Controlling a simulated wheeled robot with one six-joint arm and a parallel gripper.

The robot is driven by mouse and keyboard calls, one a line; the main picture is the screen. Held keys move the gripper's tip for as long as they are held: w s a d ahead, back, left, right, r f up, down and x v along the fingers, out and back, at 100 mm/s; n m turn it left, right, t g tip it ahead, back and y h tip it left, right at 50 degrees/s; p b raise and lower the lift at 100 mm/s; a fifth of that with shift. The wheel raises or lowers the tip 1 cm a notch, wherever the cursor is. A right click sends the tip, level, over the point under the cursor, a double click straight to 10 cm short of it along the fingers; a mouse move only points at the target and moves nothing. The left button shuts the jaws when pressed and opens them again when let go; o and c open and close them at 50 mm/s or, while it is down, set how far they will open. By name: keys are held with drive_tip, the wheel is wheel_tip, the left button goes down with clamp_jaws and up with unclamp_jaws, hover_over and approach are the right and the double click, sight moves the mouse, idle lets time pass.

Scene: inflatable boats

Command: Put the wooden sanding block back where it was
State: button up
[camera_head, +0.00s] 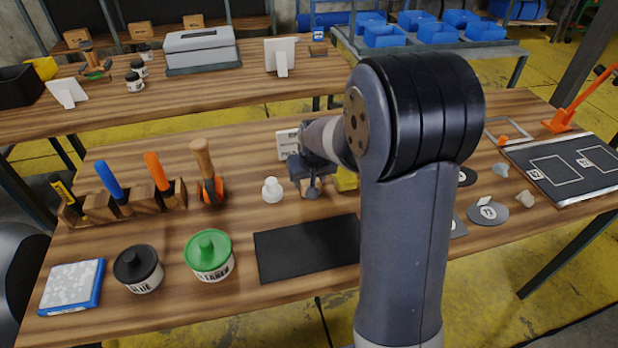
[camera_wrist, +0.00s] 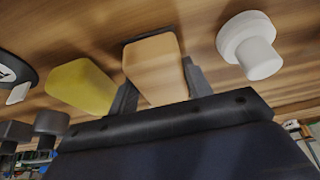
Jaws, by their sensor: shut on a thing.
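My gripper (camera_wrist: 160,88) is shut on the wooden sanding block (camera_wrist: 153,60), a tan block with one finger on each side in the wrist view. I cannot tell whether the block touches the bench top. A yellow block (camera_wrist: 82,88) lies on one side of it, and it also shows partly behind my arm in the head view (camera_head: 346,179). A white knobbed piece (camera_head: 272,189) stands on the other side, apart from it.
A black mat (camera_head: 306,249) lies in front of my gripper. A green-lidded tin (camera_head: 209,254), a dark-lidded tin (camera_head: 138,268) and a wooden tool rack (camera_head: 125,203) are at left. A white sign (camera_head: 288,145) stands behind. My arm hides part of the bench's right half.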

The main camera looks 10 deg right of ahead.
drive_tip(key=shift+f, duration=0.15)
drive_tip(key=o, duration=0.9)
drive_tip(key=shift+o, duration=0.2)
drive_tip(key=shift+r, duration=0.45)
drive_tip(key=v, duration=1.1)
drive_tip(key=shift+s+r+p, duration=0.2)
drive_tip(key=shift+s+p, duration=0.1)
drive_tip(key=shift+p, duration=0.15)
